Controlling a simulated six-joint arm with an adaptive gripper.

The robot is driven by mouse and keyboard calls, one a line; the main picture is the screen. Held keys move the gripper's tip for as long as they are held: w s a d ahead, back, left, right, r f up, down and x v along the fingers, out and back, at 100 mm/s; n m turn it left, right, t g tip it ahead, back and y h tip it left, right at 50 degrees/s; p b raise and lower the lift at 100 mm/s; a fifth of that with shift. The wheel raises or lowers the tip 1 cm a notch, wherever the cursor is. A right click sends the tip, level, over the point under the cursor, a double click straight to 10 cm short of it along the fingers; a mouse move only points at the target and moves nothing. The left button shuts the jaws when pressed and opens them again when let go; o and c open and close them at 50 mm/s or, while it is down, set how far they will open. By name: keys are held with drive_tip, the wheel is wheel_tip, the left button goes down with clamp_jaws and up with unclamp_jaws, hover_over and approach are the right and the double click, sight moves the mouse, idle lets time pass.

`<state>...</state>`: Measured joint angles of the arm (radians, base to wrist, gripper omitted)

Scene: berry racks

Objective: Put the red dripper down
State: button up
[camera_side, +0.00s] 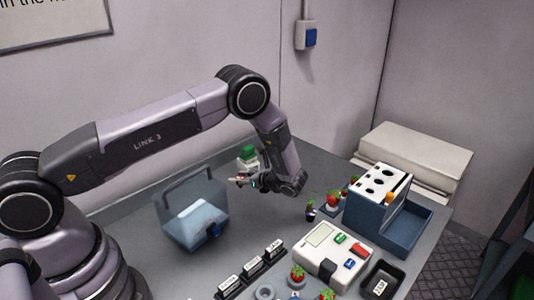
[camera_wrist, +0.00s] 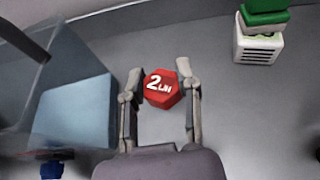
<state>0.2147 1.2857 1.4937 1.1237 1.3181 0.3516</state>
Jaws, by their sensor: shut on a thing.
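The red dripper (camera_wrist: 161,89) shows in the wrist view as a red, six-sided top with a white "2" and small letters. My gripper (camera_wrist: 161,78) is shut on it, with one finger on each side. In the side view my gripper (camera_side: 243,181) points left, above the grey table and just right of the clear bin. The dripper is too small there to make out well. Its underside is hidden, and I cannot tell how far it is above the table.
A clear, blue-tinted bin (camera_side: 190,222) with a handle stands close on the left. A green-topped white block (camera_side: 248,156) stands behind my gripper. A blue rack (camera_side: 372,214), potted berries (camera_side: 333,200) and a white control box (camera_side: 330,250) stand to the right. Bare table lies between.

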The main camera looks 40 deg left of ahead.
sight(241, 200)
drive_tip(key=shift+f, duration=2.6)
drive_tip(key=shift+f, duration=0.1)
drive_tip(key=o, duration=0.7)
